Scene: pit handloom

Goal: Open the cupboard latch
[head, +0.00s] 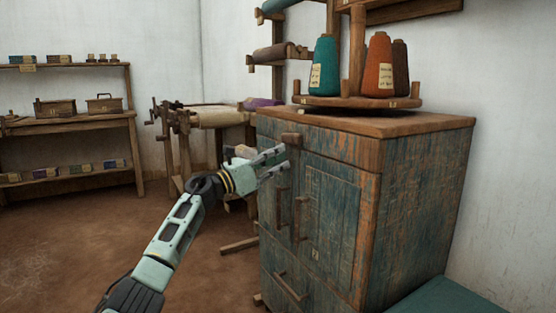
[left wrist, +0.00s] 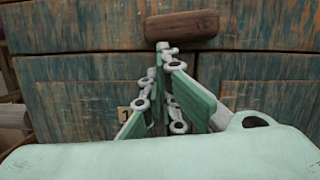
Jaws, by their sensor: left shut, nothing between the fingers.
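The cupboard (head: 420,200) is worn blue-green wood, with its front facing left. A short brown wooden bar (head: 291,139), apparently the latch, lies level on the front above the doors. It shows large at the top of the left wrist view (left wrist: 181,25). My left gripper (head: 284,158) is shut and empty, its fingertips just below the bar and close to the cupboard front. In the left wrist view the fingertips (left wrist: 168,53) sit under the bar's left part; I cannot tell if they touch it. The doors look closed. My right gripper is not in view.
Upright door handles (head: 299,218) are below the bar, with a lower drawer handle (head: 290,287). Thread cones (head: 378,66) stand on a round wooden stand (head: 358,102) on the cupboard top. Shelves (head: 70,122) stand far left. The floor (head: 80,240) at left is clear.

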